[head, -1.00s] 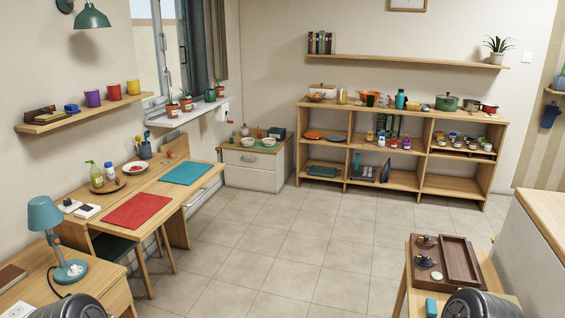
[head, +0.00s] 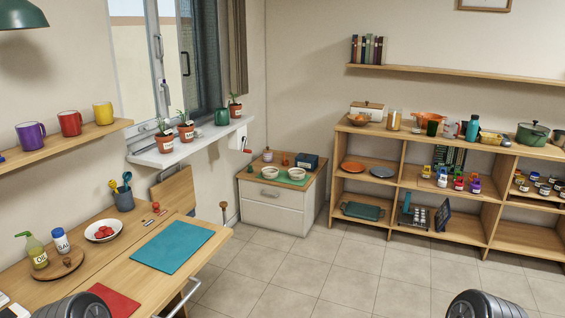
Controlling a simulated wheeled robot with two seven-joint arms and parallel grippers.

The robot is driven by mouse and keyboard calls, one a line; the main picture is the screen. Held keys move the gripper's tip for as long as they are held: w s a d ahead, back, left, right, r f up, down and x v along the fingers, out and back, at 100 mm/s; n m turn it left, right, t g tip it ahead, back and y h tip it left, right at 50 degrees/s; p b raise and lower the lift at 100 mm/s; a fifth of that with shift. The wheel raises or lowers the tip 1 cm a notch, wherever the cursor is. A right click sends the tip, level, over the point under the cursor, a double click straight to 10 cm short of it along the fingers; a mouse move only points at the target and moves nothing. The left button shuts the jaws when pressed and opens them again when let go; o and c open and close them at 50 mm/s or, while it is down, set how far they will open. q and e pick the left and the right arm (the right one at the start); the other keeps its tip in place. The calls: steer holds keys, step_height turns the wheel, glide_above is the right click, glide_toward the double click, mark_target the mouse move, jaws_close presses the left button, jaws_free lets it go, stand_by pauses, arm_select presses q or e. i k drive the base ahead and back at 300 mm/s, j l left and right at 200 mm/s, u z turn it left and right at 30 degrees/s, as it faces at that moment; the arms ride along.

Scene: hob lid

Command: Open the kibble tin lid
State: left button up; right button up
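I cannot make out for certain which thing is the kibble tin. A dark blue box (head: 307,160) stands at the back of the low white cabinet (head: 283,203) in the corner, behind two pale bowls (head: 270,172) on a green mat (head: 291,180). A pale box with a wooden top (head: 366,111) stands on the top board of the shelf unit. No label on either box is readable. Dark rounded parts of my arms show at the bottom edge, at left and right. Neither of my grippers is in view.
A wooden desk with a teal mat (head: 173,246), a red mat (head: 104,301) and a bottle tray (head: 57,266) is on the left. The shelf unit (head: 462,202) along the back wall holds pots, jars and plates. Tiled floor (head: 330,265) between them is clear.

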mark_target(312, 158)
steer(key=i+z, duration=0.25)
steer(key=i, duration=2.4)
steer(key=i+j+u, duration=0.15)
steer(key=i, duration=0.7)
steer(key=i+l+u, duration=0.15)
steer(key=i, duration=0.7)
steer(key=i+l+u, duration=0.15)
steer(key=i, duration=0.7)
steer(key=i+j, duration=0.05)
steer(key=j, duration=0.05)
